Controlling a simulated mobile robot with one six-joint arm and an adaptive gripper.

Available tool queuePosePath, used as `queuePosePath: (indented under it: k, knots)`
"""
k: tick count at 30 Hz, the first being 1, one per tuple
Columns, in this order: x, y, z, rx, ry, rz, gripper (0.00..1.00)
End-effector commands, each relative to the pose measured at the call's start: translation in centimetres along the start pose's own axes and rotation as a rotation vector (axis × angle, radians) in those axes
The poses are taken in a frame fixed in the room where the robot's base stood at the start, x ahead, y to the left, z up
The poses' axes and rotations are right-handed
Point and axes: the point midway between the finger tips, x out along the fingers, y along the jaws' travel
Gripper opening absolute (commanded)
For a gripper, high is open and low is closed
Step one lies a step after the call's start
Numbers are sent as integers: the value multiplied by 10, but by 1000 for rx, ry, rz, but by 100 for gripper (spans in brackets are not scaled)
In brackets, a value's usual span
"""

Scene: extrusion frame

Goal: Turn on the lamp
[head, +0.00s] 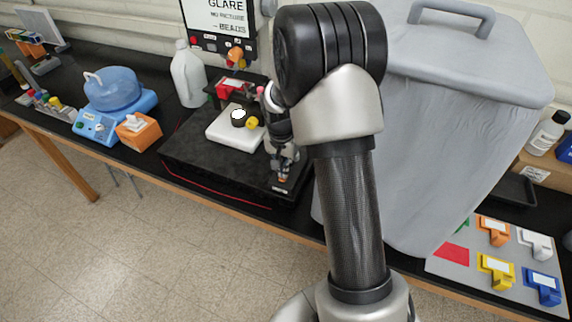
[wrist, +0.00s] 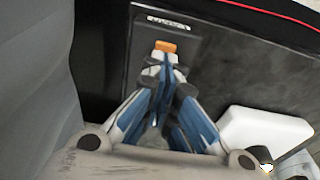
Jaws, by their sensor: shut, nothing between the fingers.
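My gripper (head: 283,170) is shut and empty, pointing down over the front right corner of a black platform (head: 210,167). In the wrist view my gripper (wrist: 158,72) has its fingertips together just beside a small orange part (wrist: 165,46), which looks like a switch on a dark plate. I cannot tell whether they touch. A small label lies beyond the orange part. A white block (head: 222,133) on the platform carries a black ring with a bright white top (head: 238,114) and a yellow knob (head: 252,122). I cannot tell for sure which part is the lamp.
A large grey covered bin (head: 440,120) stands close to the right of my arm. A white jug (head: 187,75), a blue-domed device (head: 112,90) and an orange box (head: 139,131) stand to the left. A sign panel (head: 222,28) stands behind. A board with coloured pieces (head: 470,278) lies right.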

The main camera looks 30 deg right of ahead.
Motion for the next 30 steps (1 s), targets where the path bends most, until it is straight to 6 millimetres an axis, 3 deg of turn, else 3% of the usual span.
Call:
queuePosePath:
  k: [11,30]
  knots:
    - [-7,0,-2,0,3,-2,0]
    - [-123,2,-32,-3,3,-2,0]
